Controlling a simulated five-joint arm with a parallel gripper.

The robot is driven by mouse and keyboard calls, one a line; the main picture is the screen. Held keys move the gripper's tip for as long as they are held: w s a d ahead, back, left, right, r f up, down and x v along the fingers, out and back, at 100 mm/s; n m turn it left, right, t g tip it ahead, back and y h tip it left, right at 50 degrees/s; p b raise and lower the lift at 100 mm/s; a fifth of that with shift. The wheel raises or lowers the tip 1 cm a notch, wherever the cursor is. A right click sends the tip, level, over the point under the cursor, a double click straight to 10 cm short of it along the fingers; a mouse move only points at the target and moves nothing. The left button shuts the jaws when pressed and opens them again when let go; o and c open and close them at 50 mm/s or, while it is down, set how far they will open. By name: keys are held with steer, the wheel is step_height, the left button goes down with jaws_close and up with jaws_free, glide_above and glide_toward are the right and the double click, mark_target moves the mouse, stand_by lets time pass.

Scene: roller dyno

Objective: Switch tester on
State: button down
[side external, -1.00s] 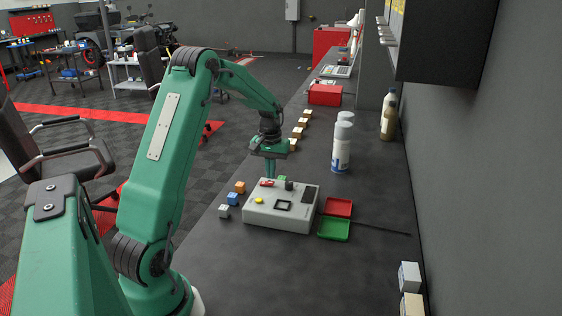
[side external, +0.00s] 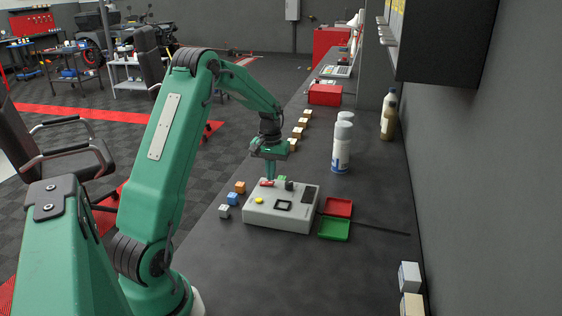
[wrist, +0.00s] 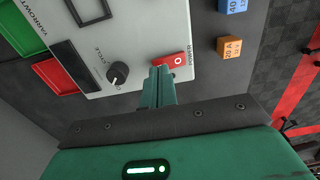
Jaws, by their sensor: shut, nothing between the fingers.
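The tester (side external: 281,214) is a light grey box on the dark bench; it also shows in the wrist view (wrist: 130,35). Its red rocker switch (wrist: 172,60), labelled POWER, shows a white O mark at its right part in the wrist view. My gripper (wrist: 161,70) is shut and empty. Its fingertips overlap the left part of the switch and hide some of it; I cannot tell whether they touch it. In the side view my gripper (side external: 270,176) points down at the tester's far edge, by the switch.
A black knob (wrist: 117,73) sits close left of my fingers in the wrist view. The tester also has a yellow button (side external: 258,200). Red (side external: 338,207) and green (side external: 334,229) trays lie right of it. Orange (side external: 240,187) and blue (side external: 233,199) blocks stand left.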

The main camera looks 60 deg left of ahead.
mark_target(271, 183)
steer(key=shift+f, duration=0.75)
stand_by(0.7)
steer(key=shift+r, duration=3.55)
